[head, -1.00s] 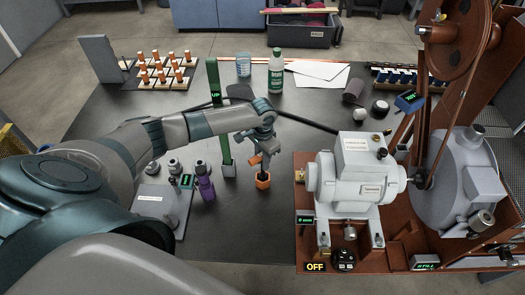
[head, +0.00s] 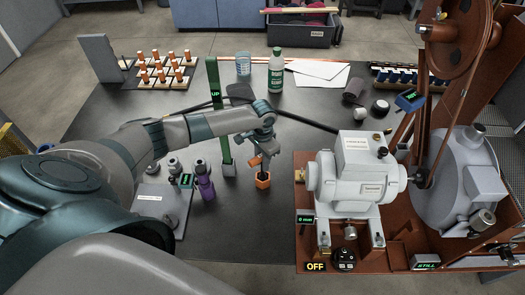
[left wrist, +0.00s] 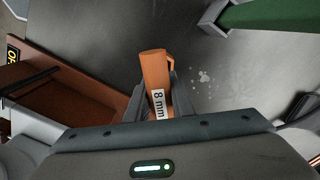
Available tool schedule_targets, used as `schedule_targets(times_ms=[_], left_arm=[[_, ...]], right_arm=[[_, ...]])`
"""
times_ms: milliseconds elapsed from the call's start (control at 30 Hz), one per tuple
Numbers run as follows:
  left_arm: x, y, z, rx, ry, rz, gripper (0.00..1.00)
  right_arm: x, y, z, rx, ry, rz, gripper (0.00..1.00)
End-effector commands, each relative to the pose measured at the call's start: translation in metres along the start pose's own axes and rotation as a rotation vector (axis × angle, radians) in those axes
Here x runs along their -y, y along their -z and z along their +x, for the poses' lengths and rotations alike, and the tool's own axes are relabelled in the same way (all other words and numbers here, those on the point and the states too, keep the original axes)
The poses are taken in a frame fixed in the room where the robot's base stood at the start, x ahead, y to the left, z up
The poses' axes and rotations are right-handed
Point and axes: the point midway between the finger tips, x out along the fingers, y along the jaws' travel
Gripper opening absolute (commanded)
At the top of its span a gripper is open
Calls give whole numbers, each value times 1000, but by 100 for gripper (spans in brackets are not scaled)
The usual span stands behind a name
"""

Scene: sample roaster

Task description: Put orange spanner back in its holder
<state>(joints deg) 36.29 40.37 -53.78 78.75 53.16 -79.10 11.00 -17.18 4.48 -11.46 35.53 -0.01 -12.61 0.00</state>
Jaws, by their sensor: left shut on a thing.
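My left gripper (head: 264,150) reaches in over the right-middle of the dark table. It is shut on the orange spanner (head: 253,162), whose orange part sticks out to the left of the fingers. In the left wrist view the spanner (left wrist: 155,72) lies between the two fingers, with a white "8 mm" label. A small orange holder (head: 262,181) stands on the table just below the gripper. A dark part reaches down from the gripper to the holder's top; I cannot tell how deep it goes. My right gripper is not in view.
A green post (head: 214,100) with a grey foot stands just left of the gripper. A purple-bodied tool (head: 206,187) stands further left. The grey machine (head: 345,180) on its brown base is close on the right. Bare table lies in front of the holder.

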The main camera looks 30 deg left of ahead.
Motion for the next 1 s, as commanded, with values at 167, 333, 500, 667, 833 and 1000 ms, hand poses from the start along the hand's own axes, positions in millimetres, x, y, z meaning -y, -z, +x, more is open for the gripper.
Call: schedule_targets(times_ms=[167,333,500,667,833,1000], left_arm=[[0,0,5,-1,0,0,0],[0,0,9,0,0,0,0],[0,0,13,-1,0,0,0],[0,0,17,-1,0,0,0],[0,0,21,0,0,-1,0],[0,0,24,-1,0,-1,26]], right_arm=[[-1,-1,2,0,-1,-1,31],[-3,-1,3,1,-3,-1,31],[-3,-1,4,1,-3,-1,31],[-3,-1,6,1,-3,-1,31],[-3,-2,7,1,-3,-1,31],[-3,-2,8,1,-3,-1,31]])
